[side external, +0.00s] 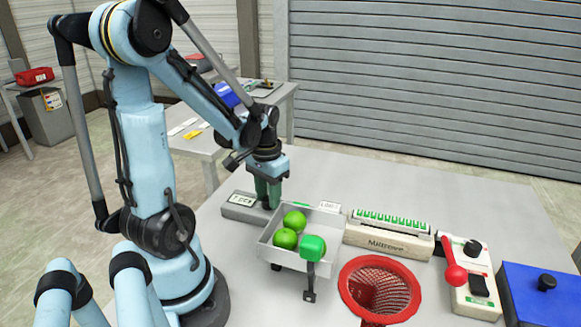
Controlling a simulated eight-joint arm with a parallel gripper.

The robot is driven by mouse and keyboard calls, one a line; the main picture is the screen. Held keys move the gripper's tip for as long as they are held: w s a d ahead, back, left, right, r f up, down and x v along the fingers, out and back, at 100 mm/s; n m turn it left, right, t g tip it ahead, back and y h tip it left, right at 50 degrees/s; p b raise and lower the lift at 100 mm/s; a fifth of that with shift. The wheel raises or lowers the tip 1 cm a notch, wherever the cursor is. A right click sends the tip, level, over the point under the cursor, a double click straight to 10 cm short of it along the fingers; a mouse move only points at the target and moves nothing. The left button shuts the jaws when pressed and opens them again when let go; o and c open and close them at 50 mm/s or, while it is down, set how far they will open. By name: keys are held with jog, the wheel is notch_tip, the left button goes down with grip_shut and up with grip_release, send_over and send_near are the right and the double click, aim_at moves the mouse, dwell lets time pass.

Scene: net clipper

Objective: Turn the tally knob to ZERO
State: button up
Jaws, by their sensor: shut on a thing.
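My gripper (268,196) points down with its dark green fingers at the right end of a low grey block (236,214), behind the metal tray. The fingers are shut on a small dark knob on that block; the fingers and the tray's corner largely hide it. A small label (242,199) with dark letters stands on the block, too small to read surely. The knob's pointer and any ZERO mark cannot be made out.
A metal tray (266,252) with several green balls and a green-ended lever stands just in front. Right of it are a cream Miltrowe unit (388,243), a red net basket (352,277), a red-lever panel (460,300) and a blue box (520,300).

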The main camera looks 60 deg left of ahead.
jog(key=m, duration=0.4)
jog(key=shift+m, duration=0.4)
dwell(0.4)
jog(key=o, duration=1)
jog(key=shift+o, duration=0.2)
notch_tip(320, 180, up, 12)
dwell(0.3)
